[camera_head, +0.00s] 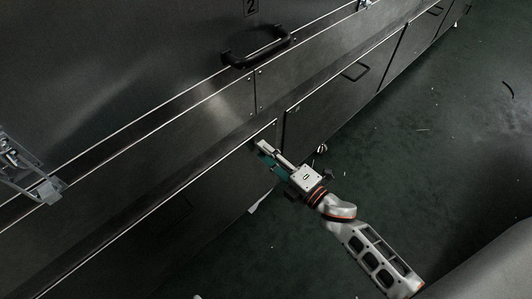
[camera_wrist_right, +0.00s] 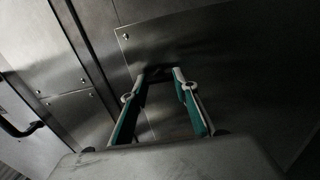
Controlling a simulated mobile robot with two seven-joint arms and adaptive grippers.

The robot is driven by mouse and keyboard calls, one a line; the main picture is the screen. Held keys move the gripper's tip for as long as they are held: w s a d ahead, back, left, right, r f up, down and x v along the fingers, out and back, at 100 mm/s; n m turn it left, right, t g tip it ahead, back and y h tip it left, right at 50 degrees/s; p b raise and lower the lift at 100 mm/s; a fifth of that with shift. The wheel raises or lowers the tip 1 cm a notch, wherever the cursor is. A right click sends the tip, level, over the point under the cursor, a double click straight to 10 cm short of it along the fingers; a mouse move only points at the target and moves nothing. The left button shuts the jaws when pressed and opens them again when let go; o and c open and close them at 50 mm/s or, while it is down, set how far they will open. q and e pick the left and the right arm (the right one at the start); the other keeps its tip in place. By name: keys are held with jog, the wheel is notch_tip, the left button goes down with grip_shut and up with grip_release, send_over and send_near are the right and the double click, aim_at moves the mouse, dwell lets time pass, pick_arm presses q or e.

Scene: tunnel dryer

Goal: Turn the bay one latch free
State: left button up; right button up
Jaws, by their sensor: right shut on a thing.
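My right gripper (camera_head: 263,149) reaches to the lower steel panel, close to its upper right corner. In the right wrist view its two teal-lined fingers (camera_wrist_right: 160,78) close in on a small dark piece (camera_wrist_right: 157,72) at the panel face, apparently the latch. The gripper is shut on that piece, which the fingers mostly hide, so its turn angle cannot be told. In the head view the latch is hidden behind the gripper. No label for bay one shows. My left gripper is not in view.
A black bar handle (camera_head: 257,50) sits on the upper panel below a plate marked 2 (camera_head: 251,6). A metal bracket fitting (camera_head: 30,170) juts out at the left. More lower panels (camera_head: 345,85) run to the upper right. The dark green floor (camera_head: 440,140) is mostly clear.

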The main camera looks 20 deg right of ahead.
dwell(0.4)
jog(key=o, duration=1.1)
jog(key=shift+s, duration=0.1)
jog(key=v, duration=1.2)
jog(key=shift+r, duration=0.1)
